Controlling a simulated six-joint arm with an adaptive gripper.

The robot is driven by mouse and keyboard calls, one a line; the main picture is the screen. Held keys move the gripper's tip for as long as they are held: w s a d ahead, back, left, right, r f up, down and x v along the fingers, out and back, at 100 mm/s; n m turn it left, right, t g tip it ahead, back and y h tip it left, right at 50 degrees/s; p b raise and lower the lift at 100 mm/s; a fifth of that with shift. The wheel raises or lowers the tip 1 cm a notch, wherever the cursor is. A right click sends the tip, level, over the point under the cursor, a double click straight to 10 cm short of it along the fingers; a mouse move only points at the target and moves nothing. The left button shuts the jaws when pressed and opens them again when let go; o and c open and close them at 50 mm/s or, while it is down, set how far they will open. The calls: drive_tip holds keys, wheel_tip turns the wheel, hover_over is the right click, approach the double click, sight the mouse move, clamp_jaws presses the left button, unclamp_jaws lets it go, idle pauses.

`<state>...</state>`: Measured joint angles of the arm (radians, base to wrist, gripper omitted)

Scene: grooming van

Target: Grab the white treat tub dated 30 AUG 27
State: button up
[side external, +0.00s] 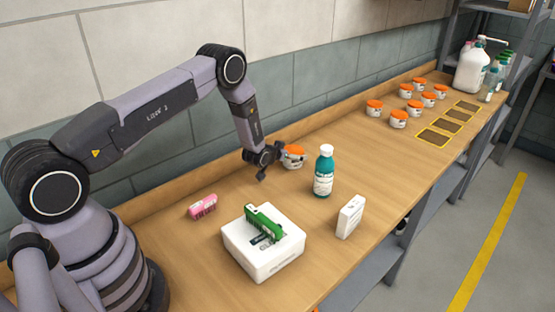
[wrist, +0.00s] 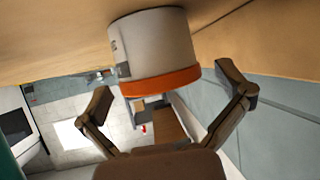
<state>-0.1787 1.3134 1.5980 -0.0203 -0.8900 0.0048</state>
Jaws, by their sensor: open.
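A white tub with an orange lid (side external: 293,161) stands on the wooden counter just right of my gripper (side external: 267,166) in the side view. In the wrist view the same tub (wrist: 152,45) appears upside down at the top. It lies ahead of the two spread fingertips of my gripper (wrist: 166,86), roughly in line with the gap between them. My gripper is open and empty. A small dark mark shows on the tub's side, but no date is legible. Several similar tubs (side external: 398,121) stand farther along the counter, their dates too small to read.
A teal bottle (side external: 323,175) stands right of the near tub. A white box (side external: 350,217), a green-topped brush on a white block (side external: 262,262) and a pink brush (side external: 203,206) are nearer. Yellow-edged dark squares (side external: 434,138) and a pump jug (side external: 470,72) are farther back.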

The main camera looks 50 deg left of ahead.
drive_tip(key=shift+w+f, duration=0.2)
drive_tip(key=shift+w, duration=0.2)
drive_tip(key=c, duration=1.2)
drive_tip(key=shift+r, duration=0.1)
